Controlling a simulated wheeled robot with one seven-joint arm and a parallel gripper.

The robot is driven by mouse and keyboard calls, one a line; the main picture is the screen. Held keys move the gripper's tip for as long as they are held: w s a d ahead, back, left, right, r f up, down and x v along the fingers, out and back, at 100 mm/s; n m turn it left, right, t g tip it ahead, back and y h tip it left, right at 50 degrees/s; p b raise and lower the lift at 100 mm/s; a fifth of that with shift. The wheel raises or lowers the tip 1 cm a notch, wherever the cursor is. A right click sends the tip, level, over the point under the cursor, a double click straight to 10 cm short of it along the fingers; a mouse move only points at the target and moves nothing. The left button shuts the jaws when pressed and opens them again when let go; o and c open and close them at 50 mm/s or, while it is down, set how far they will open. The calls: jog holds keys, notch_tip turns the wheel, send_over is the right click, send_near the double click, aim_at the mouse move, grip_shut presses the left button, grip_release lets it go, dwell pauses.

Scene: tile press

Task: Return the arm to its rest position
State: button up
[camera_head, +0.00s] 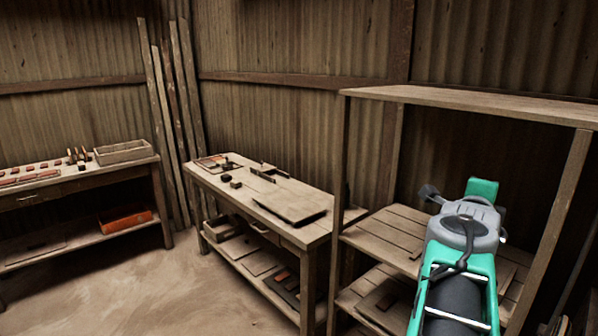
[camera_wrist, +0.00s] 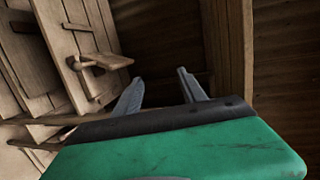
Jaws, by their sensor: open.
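My gripper (camera_wrist: 160,88) shows in the wrist view with its two grey fingers spread apart and nothing between them. Beyond the fingers are dark corrugated wall and wooden shelf boards. In the head view my teal and grey arm rises at the right, in front of the wooden shelf unit (camera_head: 480,103). The fingers are not clearly visible in the head view.
A wooden workbench (camera_head: 325,228) with small blocks and a flat board (camera_head: 290,205) stands mid-picture. Another bench (camera_head: 85,178) at left holds reddish tiles and a wooden box (camera_head: 123,152). An orange-red bin (camera_head: 125,218) sits on its lower shelf. The floor (camera_head: 190,290) between is clear.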

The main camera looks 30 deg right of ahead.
jog(key=w+a+f+n+y, duration=0.55)
jog(key=a+f+n, duration=0.25)
jog(key=a+f, duration=0.3)
jog(key=w+a+f+n+y, duration=0.4)
jog(key=w+a+f+n, duration=0.35)
jog(key=a+f, duration=0.4)
jog(key=s+a+f+n+g+y, duration=0.1)
jog(key=s+a+f+n+y, duration=0.15)
jog(key=a+f+n, duration=0.35)
jog(key=s+a+f+n+g+y, duration=0.15)
jog(key=s+a+n, duration=0.25)
jog(key=a, duration=0.5)
jog(key=s+a+f+n+g+y, duration=0.1)
jog(key=s+a+f+n+g, duration=0.15)
jog(key=a+n, duration=0.35)
jog(key=shift+t, duration=0.8)
jog(key=r, duration=0.1)
jog(key=a+r+p, duration=0.2)
jog(key=r, duration=0.1)
jog(key=shift+r, duration=0.1)
